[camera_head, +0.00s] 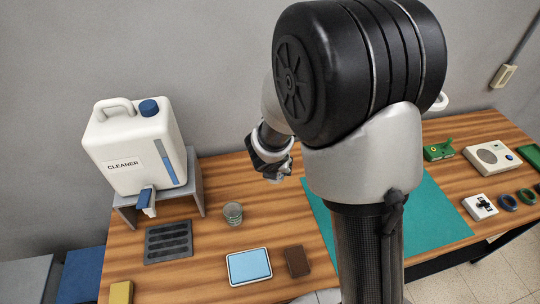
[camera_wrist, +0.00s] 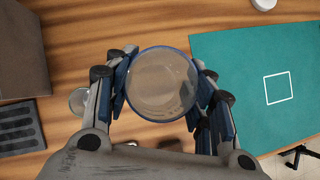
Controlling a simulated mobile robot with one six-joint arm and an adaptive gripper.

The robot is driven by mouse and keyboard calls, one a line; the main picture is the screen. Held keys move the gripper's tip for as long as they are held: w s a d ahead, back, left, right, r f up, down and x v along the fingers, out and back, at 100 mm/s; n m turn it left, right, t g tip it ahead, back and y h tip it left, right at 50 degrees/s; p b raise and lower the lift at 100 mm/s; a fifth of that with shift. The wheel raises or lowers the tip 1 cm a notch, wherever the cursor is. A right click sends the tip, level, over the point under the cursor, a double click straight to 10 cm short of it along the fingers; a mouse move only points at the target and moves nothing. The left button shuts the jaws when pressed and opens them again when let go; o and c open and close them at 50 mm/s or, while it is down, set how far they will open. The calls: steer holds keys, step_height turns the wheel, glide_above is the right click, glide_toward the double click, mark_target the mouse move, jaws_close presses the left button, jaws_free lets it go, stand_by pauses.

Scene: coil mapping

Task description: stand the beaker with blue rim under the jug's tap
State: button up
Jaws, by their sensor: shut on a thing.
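The beaker with blue rim (camera_wrist: 163,84) is seen from above in the wrist view, between the two fingers of my gripper (camera_wrist: 162,90), which is shut on it. In the head view my gripper (camera_head: 268,162) shows beside my arm, to the right of the jug; the held beaker cannot be made out there. The white jug (camera_head: 130,150), labelled CLEANER, stands on a grey stand (camera_head: 194,180) at the left. Its blue-and-white tap (camera_head: 147,200) points down in front, above the table near a dark ribbed tray (camera_head: 168,241).
A clear glass (camera_head: 233,213) stands right of the ribbed tray; it shows in the wrist view (camera_wrist: 78,100) beside the left finger. A light-blue tray (camera_head: 249,266) and brown block (camera_head: 297,261) lie in front. A green mat (camera_head: 436,215) covers the table's middle right.

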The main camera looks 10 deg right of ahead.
steer(key=shift+r, duration=0.3)
steer(key=shift+w+d+f+m, duration=0.1)
steer(key=shift+w+d+m, duration=0.15)
steer(key=shift+d+m, duration=0.25)
steer(key=s+d+f+m+g+h+b, duration=0.1)
steer(key=d+f+m+g+h+b, duration=0.15)
steer(key=d+m+g, duration=0.4)
steer(key=s+d+f+m+g+h+b, duration=0.1)
steer(key=s+d+f+m+g+b, duration=0.15)
steer(key=m, duration=0.75)
steer(key=s+a+f+m+g+y+b, duration=0.3)
steer(key=s+a+m+y, duration=0.2)
steer(key=a+m, duration=0.5)
steer(key=m+y, duration=0.1)
steer(key=m, duration=0.3)
steer(key=shift+s+a+f+g, duration=0.2)
steer(key=shift+s+f+g, duration=0.1)
steer(key=shift+f, duration=0.1)
